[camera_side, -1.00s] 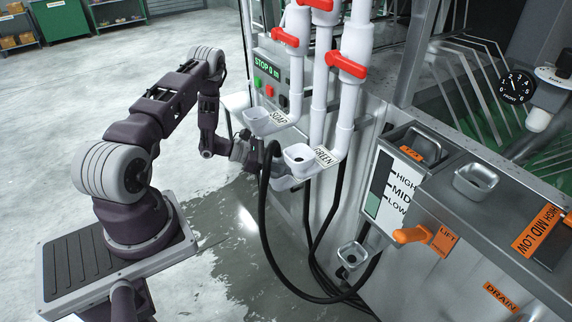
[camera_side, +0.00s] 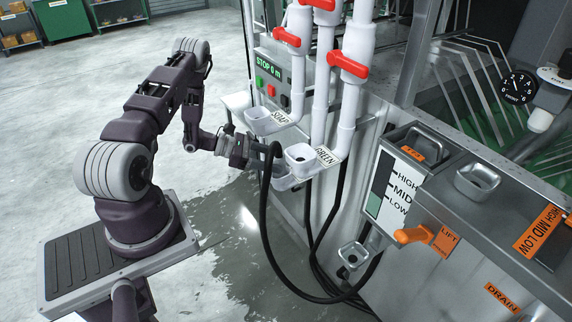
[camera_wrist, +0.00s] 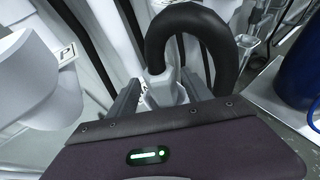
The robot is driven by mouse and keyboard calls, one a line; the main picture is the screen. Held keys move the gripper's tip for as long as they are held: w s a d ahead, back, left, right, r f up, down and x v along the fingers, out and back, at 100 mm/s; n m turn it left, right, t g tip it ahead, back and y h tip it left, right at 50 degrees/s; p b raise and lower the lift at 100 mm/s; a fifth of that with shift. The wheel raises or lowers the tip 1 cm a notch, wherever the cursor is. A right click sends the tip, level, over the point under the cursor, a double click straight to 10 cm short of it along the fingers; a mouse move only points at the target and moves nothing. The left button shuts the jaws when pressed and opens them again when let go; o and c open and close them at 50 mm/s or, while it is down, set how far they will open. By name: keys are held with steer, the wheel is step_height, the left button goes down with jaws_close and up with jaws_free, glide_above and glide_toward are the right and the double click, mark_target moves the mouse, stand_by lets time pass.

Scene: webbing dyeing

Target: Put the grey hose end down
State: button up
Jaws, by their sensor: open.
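The grey hose end (camera_wrist: 163,88) shows in the wrist view under the bend of the black hose (camera_wrist: 190,30). It stands between my two fingers, with a gap visible beside it. My gripper (camera_wrist: 163,95) is open around it. In the side view, my gripper (camera_side: 262,152) is at the machine's front, just left of the white GREEN cup (camera_side: 300,157).
The white SOAP cup (camera_side: 258,118) is just above and behind my gripper. White pipes with red valve handles (camera_side: 347,65) rise close by on the right. A blue cylinder (camera_wrist: 300,65) stands at the right in the wrist view. The floor on the left is open.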

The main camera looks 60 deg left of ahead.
steer(key=v, duration=0.7)
steer(key=w+d+r+m+g+h, duration=0.4)
steer(key=d+r+m, duration=0.5)
steer(key=r, duration=0.5)
steer(key=s+d+r+m+g+y, duration=0.1)
steer(key=s+d+r+m+g, duration=0.3)
steer(key=d, duration=0.3)
steer(key=s+d+r+m+g, duration=0.1)
steer(key=d+r+m, duration=0.3)
steer(key=d+r, duration=0.25)
steer(key=s+d+r+m+t+y, duration=0.1)
steer(key=s+d+r+m+y, duration=0.1)
steer(key=s+m, duration=0.4)
steer(key=s+d+r+m+t+y, duration=0.2)
steer(key=s+d+r+m+y, duration=0.1)
steer(key=s+m+y, duration=0.4)
steer(key=s+r, duration=0.1)
steer(key=s, duration=0.2)
steer(key=shift+s+y, duration=0.25)
steer(key=shift+y, duration=0.05)
steer(key=shift+c, duration=0.5)
